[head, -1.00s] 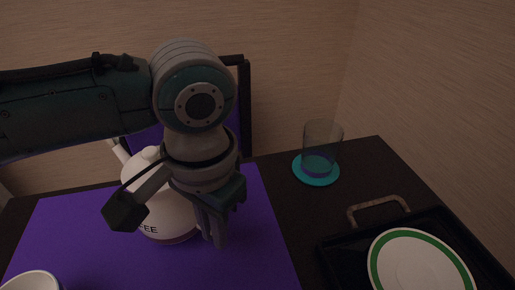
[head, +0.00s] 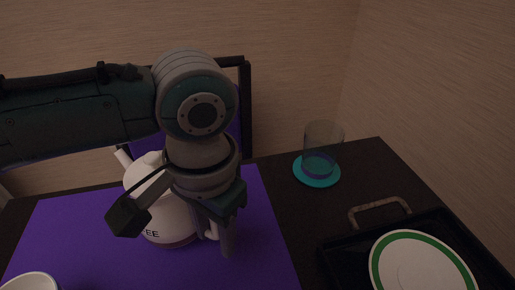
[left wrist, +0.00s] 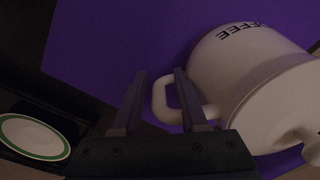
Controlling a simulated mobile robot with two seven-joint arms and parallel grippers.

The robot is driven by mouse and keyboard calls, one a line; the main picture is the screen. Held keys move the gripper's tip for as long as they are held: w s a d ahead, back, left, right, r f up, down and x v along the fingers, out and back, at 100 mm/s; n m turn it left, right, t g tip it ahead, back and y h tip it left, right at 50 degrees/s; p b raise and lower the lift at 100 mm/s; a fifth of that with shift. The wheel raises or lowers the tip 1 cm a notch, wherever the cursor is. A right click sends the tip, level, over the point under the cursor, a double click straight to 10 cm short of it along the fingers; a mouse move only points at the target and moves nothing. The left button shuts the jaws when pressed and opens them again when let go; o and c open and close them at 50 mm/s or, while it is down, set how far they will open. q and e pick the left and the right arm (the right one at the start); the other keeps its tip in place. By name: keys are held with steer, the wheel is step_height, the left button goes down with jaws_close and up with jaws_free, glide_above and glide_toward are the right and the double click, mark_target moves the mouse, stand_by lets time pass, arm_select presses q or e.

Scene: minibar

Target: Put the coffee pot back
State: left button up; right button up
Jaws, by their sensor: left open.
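The white coffee pot (head: 165,222) stands upright on the purple mat (head: 90,262), partly hidden behind my left gripper (head: 218,238) in the head view. Its spout points to the back left and its handle is on the right. In the left wrist view the pot (left wrist: 262,75) fills the right side. My left gripper (left wrist: 160,88) is open there, with the outer part of the pot handle (left wrist: 160,104) between its fingers. One finger overlaps the handle's loop; I cannot tell whether it touches the pot. My right gripper is not in view.
A glass (head: 322,143) stands on a teal coaster (head: 328,181) at the back right. A black tray (head: 345,250) holding a green-rimmed plate (head: 420,268) is at the front right. A white cup (head: 30,281) is at the front left. A dark frame (head: 246,105) stands behind the pot.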

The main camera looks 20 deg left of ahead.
arm_select(q)
steer(key=r+p, duration=0.1)
steer(key=r, duration=0.3)
steer(key=r+p, duration=0.1)
steer(key=r, duration=0.3)
steer(key=r+p, duration=0.2)
steer(key=r, duration=0.2)
steer(key=shift+s+d+r, duration=0.1)
steer(key=shift+d, duration=0.2)
steer(key=s+d+f+t+h, duration=0.25)
steer(key=s+d+h, duration=0.2)
steer(key=s, duration=0.25)
steer(key=s+a+n+y, duration=0.1)
steer(key=s+a+y, duration=0.2)
steer(key=s+a, duration=0.3)
steer(key=a+t, duration=0.1)
steer(key=a, duration=0.3)
steer(key=shift+s+a+f+y, duration=0.2)
steer(key=shift+s+y, duration=0.15)
